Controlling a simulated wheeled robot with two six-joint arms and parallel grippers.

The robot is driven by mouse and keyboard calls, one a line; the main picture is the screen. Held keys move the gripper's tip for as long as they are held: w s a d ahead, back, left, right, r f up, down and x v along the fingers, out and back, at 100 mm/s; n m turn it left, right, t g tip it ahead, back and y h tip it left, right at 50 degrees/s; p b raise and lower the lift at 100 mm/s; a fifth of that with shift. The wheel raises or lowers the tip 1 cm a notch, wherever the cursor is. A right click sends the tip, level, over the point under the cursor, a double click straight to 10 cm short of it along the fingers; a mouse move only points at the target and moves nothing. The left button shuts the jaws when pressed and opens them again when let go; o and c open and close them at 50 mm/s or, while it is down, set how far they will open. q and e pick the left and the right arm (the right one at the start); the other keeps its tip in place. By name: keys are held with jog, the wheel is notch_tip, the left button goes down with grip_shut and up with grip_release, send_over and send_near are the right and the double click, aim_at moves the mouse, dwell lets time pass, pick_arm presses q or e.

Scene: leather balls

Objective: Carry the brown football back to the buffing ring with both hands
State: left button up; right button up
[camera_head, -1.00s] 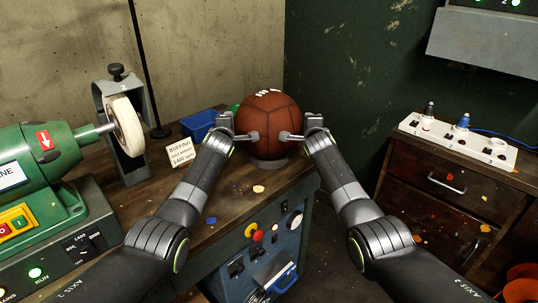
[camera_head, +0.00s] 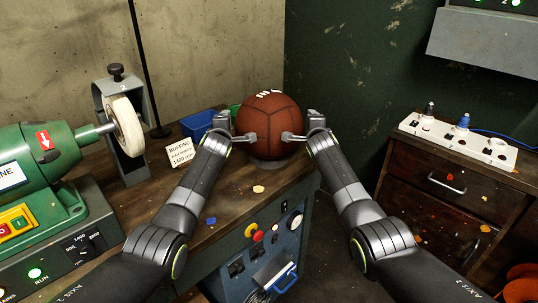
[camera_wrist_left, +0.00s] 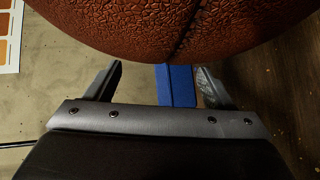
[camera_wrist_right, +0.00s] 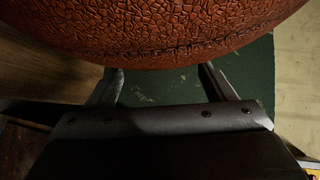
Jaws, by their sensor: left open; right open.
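The brown football (camera_head: 272,118), with white laces on top, is at the far right corner of the workbench. The ball's pebbled leather fills the top of the left wrist view (camera_wrist_left: 180,25) and the right wrist view (camera_wrist_right: 150,30), just beyond the spread fingers. Whether the fingertips touch it is unclear.
A green buffing machine (camera_head: 38,165) with a white wheel (camera_head: 125,125) stands at the left. A blue bin (camera_head: 197,124) and a buffing sign (camera_head: 181,152) are left of the ball. A brown cabinet (camera_head: 440,190) with a power strip (camera_head: 458,138) stands right, across a gap.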

pick_arm(q)
jog(key=v, duration=1.1)
jog(key=shift+s, duration=0.15)
pick_arm(e)
jog(key=v, duration=1.2)
dwell(0.5)
pick_arm(q)
jog(key=shift+r, duration=0.15)
pick_arm(e)
jog(key=shift+r, duration=0.1)
